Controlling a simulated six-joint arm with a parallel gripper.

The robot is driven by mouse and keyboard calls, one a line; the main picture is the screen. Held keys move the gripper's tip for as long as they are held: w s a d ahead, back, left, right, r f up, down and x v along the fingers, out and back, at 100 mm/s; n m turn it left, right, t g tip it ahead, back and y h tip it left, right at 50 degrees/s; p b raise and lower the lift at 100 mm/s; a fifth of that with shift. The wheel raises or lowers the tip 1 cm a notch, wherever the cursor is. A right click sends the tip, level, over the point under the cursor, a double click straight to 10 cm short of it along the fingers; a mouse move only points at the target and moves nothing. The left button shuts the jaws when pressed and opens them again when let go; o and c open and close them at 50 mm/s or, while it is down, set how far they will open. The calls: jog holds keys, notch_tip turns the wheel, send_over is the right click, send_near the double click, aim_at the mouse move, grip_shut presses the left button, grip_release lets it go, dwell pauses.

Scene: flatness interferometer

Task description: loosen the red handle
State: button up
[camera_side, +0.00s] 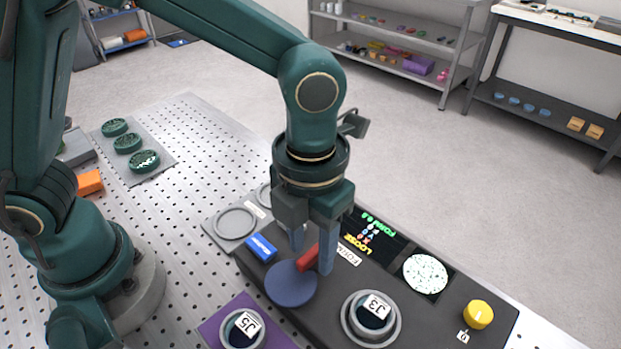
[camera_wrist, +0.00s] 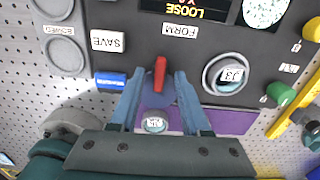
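The red handle (camera_side: 308,257) is a short bar on a round blue disc (camera_side: 290,285) on the dark instrument panel. It also shows in the wrist view (camera_wrist: 160,73), where it points up the picture. My gripper (camera_side: 312,256) is low over the panel, with one finger on either side of the handle. In the wrist view my gripper (camera_wrist: 160,74) shows a gap between each finger and the bar, so it is open. Whether the fingertips reach below the handle's top, I cannot tell. The display (camera_side: 370,238) reads LOOSE in yellow.
A blue button (camera_side: 261,247) sits left of the handle and a round J3 piece (camera_side: 372,314) right. A J5 piece (camera_side: 243,328) stands on a purple pad (camera_side: 212,326). A yellow knob (camera_side: 478,314) is at right. Green discs (camera_side: 128,143) lie on a far-left tray.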

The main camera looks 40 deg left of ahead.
aim_at(311, 252)
jog(key=shift+r, duration=2.55)
jog(key=a+r+n+t, duration=0.3)
jog(key=a+r+n, duration=0.4)
jog(key=a+n, duration=0.3)
jog(key=s+a+f+n+t, duration=0.1)
jog(key=s+a+n, duration=0.1)
jog(key=n, duration=1)
jog(key=s+a+f+n+t, duration=0.1)
jog(key=s+a+f+n, duration=0.1)
jog(key=n, duration=1.1)
jog(key=shift+s+a+n+t, duration=0.3)
jog(key=shift+s+a, duration=0.2)
jog(key=shift+s, duration=0.35)
